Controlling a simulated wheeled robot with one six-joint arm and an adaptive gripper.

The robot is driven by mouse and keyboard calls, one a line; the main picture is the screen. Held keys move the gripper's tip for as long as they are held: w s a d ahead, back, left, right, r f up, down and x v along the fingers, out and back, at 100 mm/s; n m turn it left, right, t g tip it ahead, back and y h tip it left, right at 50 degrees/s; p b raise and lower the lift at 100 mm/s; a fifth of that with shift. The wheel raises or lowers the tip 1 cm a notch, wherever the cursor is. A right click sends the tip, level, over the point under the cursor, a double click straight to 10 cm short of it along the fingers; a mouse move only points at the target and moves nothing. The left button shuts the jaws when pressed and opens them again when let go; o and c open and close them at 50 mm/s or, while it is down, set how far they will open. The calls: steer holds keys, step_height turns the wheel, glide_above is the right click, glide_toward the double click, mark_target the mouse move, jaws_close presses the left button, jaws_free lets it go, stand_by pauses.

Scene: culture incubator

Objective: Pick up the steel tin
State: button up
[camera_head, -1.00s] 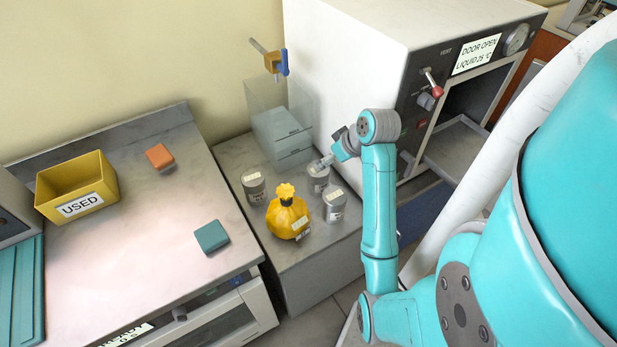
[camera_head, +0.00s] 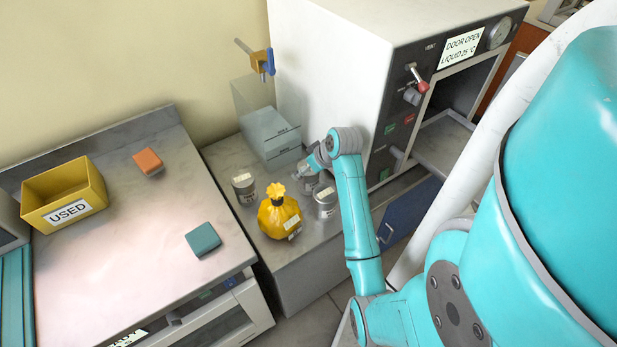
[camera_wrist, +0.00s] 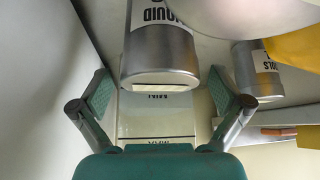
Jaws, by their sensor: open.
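Three grey steel tins with pale labels stand on the low bench: a left tin (camera_head: 244,189), a middle tin (camera_head: 311,184) and a front right tin (camera_head: 325,204). I cannot tell which one the task means. My gripper (camera_head: 303,171) is at the middle tin, partly hiding it. In the wrist view my open gripper (camera_wrist: 160,90) has its fingers on either side of a steel tin (camera_wrist: 158,55) marked "LIQUID". I see no finger touching it. Another tin (camera_wrist: 258,75), marked "TOOLS", shows at the right.
A yellow tied bag (camera_head: 280,216) stands close in front of the tins. A clear tank (camera_head: 272,130) stands behind them. The white autoclave (camera_head: 330,75) with its open chamber is to the right. A yellow "USED" bin (camera_head: 92,203), an orange block (camera_head: 149,162) and a teal block (camera_head: 203,239) sit on the left counter.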

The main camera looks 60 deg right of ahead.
steer(key=shift+c, duration=0.3)
steer(key=c, duration=1.4)
